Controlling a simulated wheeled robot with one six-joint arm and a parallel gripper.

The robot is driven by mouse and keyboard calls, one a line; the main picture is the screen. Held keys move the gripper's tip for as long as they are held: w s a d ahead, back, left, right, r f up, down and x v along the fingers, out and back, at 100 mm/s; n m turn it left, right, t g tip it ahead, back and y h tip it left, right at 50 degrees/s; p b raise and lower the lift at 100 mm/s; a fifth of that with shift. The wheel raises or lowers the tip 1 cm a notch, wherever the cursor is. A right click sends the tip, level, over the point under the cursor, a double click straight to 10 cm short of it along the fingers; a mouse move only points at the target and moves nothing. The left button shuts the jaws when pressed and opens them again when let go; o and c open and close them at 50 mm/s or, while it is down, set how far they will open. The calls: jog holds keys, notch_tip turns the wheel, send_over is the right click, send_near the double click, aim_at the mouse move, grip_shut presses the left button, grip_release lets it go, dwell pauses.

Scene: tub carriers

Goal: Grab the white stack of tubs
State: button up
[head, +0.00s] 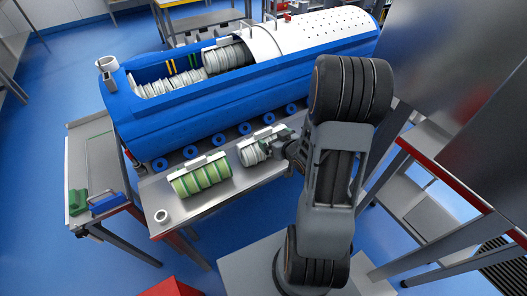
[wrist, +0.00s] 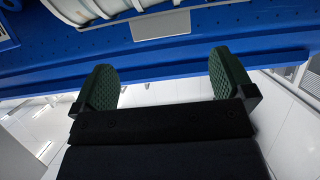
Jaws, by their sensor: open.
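The white stack of tubs (head: 254,154) lies on its side on the metal table in the head view, with a pale bar along its top. My gripper (head: 284,140) is at its right end and overlaps it in the picture; I cannot tell whether they touch. In the wrist view my gripper (wrist: 164,84) is open, with two green textured pads apart and nothing between them. A ribbed white roll with a pale bar (wrist: 95,8) shows at the top of that view, beyond the fingers; I cannot tell whether it is the same stack.
A green stack of tubs (head: 203,180) lies to the left on the metal table (head: 160,190), near a small white ring (head: 161,216). A large blue machine (head: 170,125) stands close behind, with more white tubs inside. Tall grey panels (head: 440,50) rise at the right.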

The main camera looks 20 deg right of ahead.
aim_at(264, 131)
jog(key=x, duration=0.4)
jog(key=shift+w+f, duration=0.1)
jog(key=shift+w, duration=0.3)
jog(key=shift+p+x, duration=1.15)
jog(key=shift+x, duration=1.55)
jog(key=shift+a, duration=0.15)
jog(key=c, duration=1.7)
jog(key=shift+c, duration=0.3)
jog(key=shift+w+r, duration=0.1)
jog(key=shift+r, duration=0.3)
